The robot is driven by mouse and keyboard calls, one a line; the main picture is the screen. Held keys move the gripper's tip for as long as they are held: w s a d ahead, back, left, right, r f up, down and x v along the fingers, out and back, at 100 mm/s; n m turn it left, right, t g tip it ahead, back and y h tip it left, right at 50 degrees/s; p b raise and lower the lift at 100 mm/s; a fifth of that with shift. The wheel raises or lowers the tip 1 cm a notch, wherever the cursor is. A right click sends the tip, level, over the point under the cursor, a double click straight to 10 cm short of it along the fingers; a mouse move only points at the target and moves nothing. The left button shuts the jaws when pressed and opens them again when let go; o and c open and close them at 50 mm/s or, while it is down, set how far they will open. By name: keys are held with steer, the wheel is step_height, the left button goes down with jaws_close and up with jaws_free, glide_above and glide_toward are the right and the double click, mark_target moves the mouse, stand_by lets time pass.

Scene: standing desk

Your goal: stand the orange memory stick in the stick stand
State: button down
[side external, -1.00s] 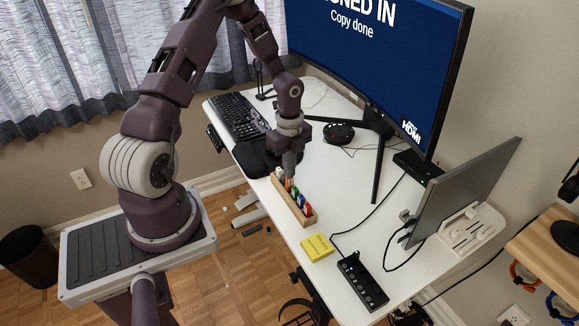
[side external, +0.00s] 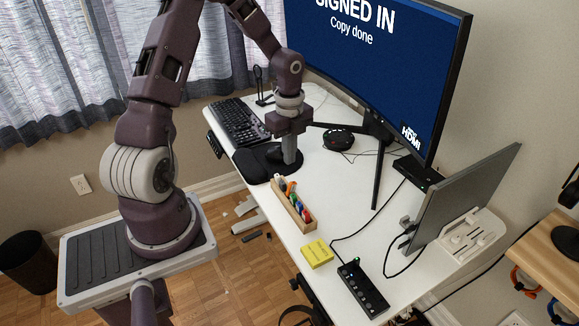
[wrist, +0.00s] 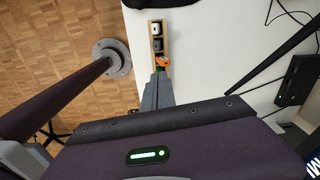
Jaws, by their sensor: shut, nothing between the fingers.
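The stick stand is a narrow wooden rack (side external: 291,210) near the front edge of the white desk, holding several coloured sticks. My gripper (side external: 289,162) is shut and empty, above the desk behind the rack, apart from the stick as seen from the side. In the wrist view my shut fingers (wrist: 158,82) partly hide the rack.
A yellow box (side external: 317,252) and a black hub (side external: 362,286) stand at the rack's near end. A black mouse pad (side external: 256,163) and keyboard (side external: 240,120) lie at the far left. The large monitor (side external: 385,70) rises behind. The desk right of the rack is mostly clear.

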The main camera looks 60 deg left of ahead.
mark_target(290, 183)
step_height(290, 183, up, 2)
steer(key=shift+r, duration=0.1)
step_height(290, 183, down, 9)
steer(key=shift+w+f, duration=0.1)
stand_by(0.6)
steer(key=shift+f, duration=0.35)
stand_by(0.3)
